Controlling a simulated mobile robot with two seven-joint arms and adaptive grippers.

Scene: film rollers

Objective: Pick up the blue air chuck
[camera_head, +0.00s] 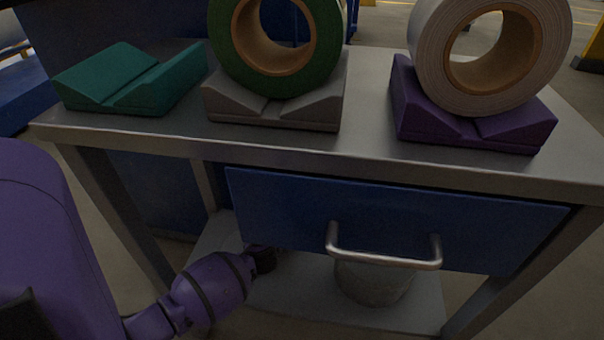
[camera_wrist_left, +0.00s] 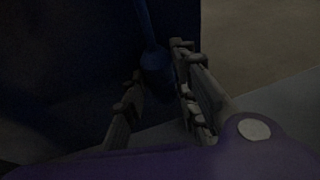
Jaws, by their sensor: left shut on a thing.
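My left arm comes in from the left in the head view and reaches under the drawer onto the lower shelf, where the drawer front hides its fingers. In the dark left wrist view, my left gripper (camera_wrist_left: 160,78) has a finger on either side of the blue air chuck (camera_wrist_left: 151,54). The gripper is shut on the chuck, a slim blue rod with a wider lower end. The exact contact points are too dark to make out. The head view does not show the chuck. My right gripper is in neither view.
The metal table (camera_head: 370,150) has a blue drawer (camera_head: 290,208) with a metal handle (camera_head: 385,259). A grey bucket-like container (camera_head: 372,284) stands on the lower shelf (camera_head: 300,303). On top are an empty teal cradle (camera_head: 125,82), a green roll (camera_head: 228,45) on a grey cradle, and a white roll (camera_head: 430,50) on a purple cradle.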

